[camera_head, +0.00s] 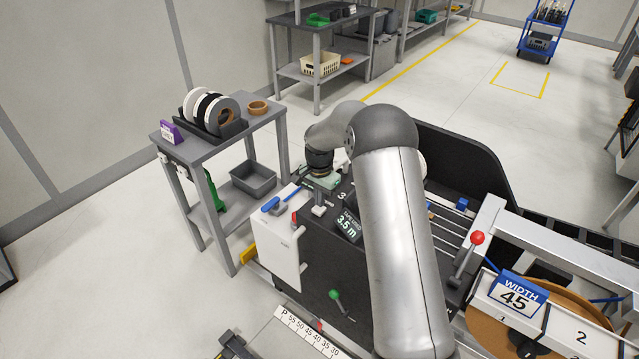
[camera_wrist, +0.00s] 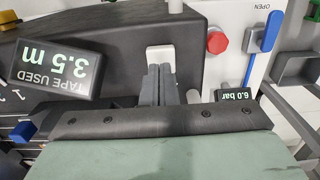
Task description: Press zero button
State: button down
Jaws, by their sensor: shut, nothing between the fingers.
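My gripper (camera_head: 319,203) is shut and empty, reaching down over the dark top of the machine. In the wrist view its closed fingertips (camera_wrist: 160,70) are at the edge of a small white block (camera_wrist: 160,54), likely the zero button; no label on it is readable. The white block also shows in the head view (camera_head: 319,211), right below the fingers. I cannot tell whether the fingertips touch it or whether it is pressed in. Beside it, the tape display (camera_head: 348,225) reads "TAPE USED 3.5 m"; it appears upside down in the wrist view (camera_wrist: 54,67).
A red knob (camera_wrist: 217,42), a blue lever (camera_wrist: 265,40) marked OPEN and a 6.0 bar display (camera_wrist: 235,96) are close to the gripper. A green-knobbed lever (camera_head: 335,295) stands in front. A side table (camera_head: 180,148) with tape rolls (camera_head: 212,112) is to the left.

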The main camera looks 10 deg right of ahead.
aim_at(320, 210)
jog(key=shift+f, duration=0.6)
jog(key=shift+f+b, duration=0.75)
jog(key=shift+f, duration=0.05)
jog(key=shift+s+f+b, duration=0.1)
jog(key=shift+f+b, duration=0.25)
jog(key=shift+s, duration=0.1)
notch_tip(320, 210, up, 15)
jog(key=shift+w+p, duration=0.25)
jog(key=shift+p, duration=0.05)
jog(key=shift+s, duration=0.1)
